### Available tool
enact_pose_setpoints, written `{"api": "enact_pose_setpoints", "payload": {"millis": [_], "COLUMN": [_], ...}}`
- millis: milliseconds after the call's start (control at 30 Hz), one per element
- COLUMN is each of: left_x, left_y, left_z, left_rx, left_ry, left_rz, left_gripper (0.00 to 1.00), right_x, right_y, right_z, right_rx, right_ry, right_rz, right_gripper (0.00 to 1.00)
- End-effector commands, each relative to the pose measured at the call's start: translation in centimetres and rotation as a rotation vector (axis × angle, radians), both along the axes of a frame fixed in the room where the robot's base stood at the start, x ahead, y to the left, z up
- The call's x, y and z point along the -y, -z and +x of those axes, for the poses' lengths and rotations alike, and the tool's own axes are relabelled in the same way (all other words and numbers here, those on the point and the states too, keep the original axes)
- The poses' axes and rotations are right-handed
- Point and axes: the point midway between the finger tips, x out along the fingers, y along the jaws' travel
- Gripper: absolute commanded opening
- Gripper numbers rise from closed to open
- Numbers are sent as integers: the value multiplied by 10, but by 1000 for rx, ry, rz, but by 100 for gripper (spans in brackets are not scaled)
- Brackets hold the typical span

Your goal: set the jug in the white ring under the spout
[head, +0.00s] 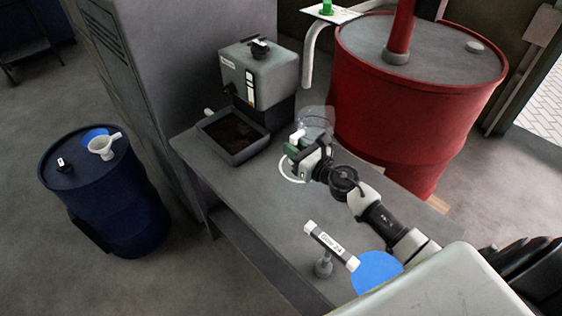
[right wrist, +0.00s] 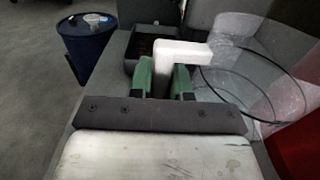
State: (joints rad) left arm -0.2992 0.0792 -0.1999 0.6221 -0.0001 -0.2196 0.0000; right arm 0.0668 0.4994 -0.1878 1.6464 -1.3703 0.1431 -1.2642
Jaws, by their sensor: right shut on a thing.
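The clear jug (head: 316,116) is see-through with a white handle, and it stands upright in the head view. My right gripper (head: 299,148) is shut on the handle, which shows as a white bent bar (right wrist: 183,52) between green fingers in the right wrist view. The jug's clear wall (right wrist: 265,72) is to the right there. The white ring (head: 283,173) lies on the bench; my gripper hides much of it. The jug appears just beyond the ring; its base is hard to see. The white spout (head: 309,62) hangs down above the jug in the picture. My left gripper is not in view.
The grey bench (head: 260,190) holds a machine (head: 262,75) with a dark tray (head: 232,137). A red drum (head: 420,105) stands close behind the jug. A labelled bar (head: 331,246) and a blue disc (head: 376,272) are nearer. A blue drum (head: 110,195) stands left.

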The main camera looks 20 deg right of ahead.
Motion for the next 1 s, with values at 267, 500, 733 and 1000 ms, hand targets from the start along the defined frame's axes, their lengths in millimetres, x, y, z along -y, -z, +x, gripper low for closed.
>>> {"api": "enact_pose_setpoints", "payload": {"millis": [267,500,733,1000], "left_x": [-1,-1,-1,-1], "left_y": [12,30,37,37], "left_z": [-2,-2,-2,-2], "left_rx": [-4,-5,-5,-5], "left_ry": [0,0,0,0], "left_rz": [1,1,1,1], "left_gripper": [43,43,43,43], "right_x": [-26,-28,-28,-28], "right_y": [22,49,64,64], "right_z": [29,31,31,31], "right_rx": [5,3,5,5], "right_ry": [2,3,2,2], "right_rz": [0,2,-2,-2], "right_gripper": [0,0,0,0]}}
